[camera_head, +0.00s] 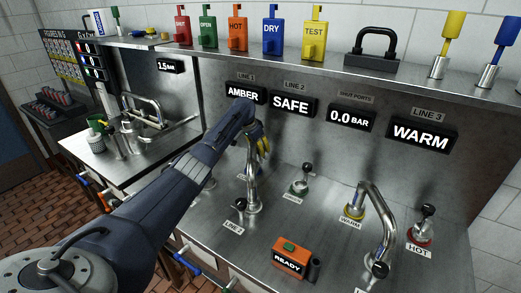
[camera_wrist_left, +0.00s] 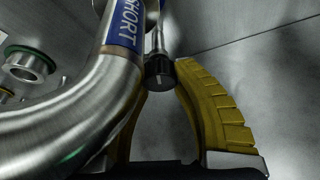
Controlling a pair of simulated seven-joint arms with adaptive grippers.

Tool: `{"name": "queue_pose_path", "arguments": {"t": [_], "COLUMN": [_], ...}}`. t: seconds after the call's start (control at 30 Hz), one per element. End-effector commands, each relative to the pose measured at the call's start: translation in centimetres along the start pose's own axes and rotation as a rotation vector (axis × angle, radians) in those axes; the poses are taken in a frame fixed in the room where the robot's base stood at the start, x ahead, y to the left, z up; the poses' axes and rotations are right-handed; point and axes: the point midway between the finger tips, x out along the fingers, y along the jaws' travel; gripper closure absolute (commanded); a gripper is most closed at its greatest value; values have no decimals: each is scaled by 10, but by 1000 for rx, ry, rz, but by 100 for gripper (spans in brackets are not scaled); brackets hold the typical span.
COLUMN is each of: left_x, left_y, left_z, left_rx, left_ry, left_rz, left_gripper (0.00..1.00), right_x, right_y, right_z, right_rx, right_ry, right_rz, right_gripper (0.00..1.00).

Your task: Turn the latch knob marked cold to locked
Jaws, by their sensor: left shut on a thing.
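My left gripper (camera_head: 263,147) reaches in from the left with yellow fingers, high over the bench beside a tall steel spout. In the left wrist view its fingers are closed around a small black knob (camera_wrist_left: 160,72) on a metal stem; a bent steel pipe (camera_wrist_left: 85,110) with a blue "SHORT" label hides part of the left finger. No label reading "cold" is legible. A black-topped knob on a green base (camera_head: 300,185) stands to the right; its label is too small to read. A knob on a red base (camera_head: 422,232) is marked HOT. The right gripper is out of view.
A second curved spout (camera_head: 378,215) stands at the right, by a WARM label. An orange READY box (camera_head: 291,258) sits at the front. A shelf (camera_head: 350,75) with coloured tags runs above the displays. My left arm hides part of the bench. Bare steel lies mid-bench.

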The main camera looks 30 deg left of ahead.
Motion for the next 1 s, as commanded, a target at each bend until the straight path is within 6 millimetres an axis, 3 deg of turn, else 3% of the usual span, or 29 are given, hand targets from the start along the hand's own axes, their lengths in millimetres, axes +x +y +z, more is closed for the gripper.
{"name": "queue_pose_path", "arguments": {"t": [0.47, 0.5, 0.7, 1.0], "left_x": [0, 0, 0, -2], "left_y": [0, 0, 0, 0], "left_z": [-1, -1, 0, 0], "left_rx": [40, 40, 40, 40], "left_ry": [2, 2, 2, 1], "left_rz": [17, 17, 17, 16], "left_gripper": [100, 65, 42, 42], "right_x": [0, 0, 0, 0], "right_y": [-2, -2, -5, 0], "right_z": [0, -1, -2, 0], "right_rx": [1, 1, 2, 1], "right_ry": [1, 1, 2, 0], "right_rz": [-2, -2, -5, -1], "right_gripper": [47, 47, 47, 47]}}
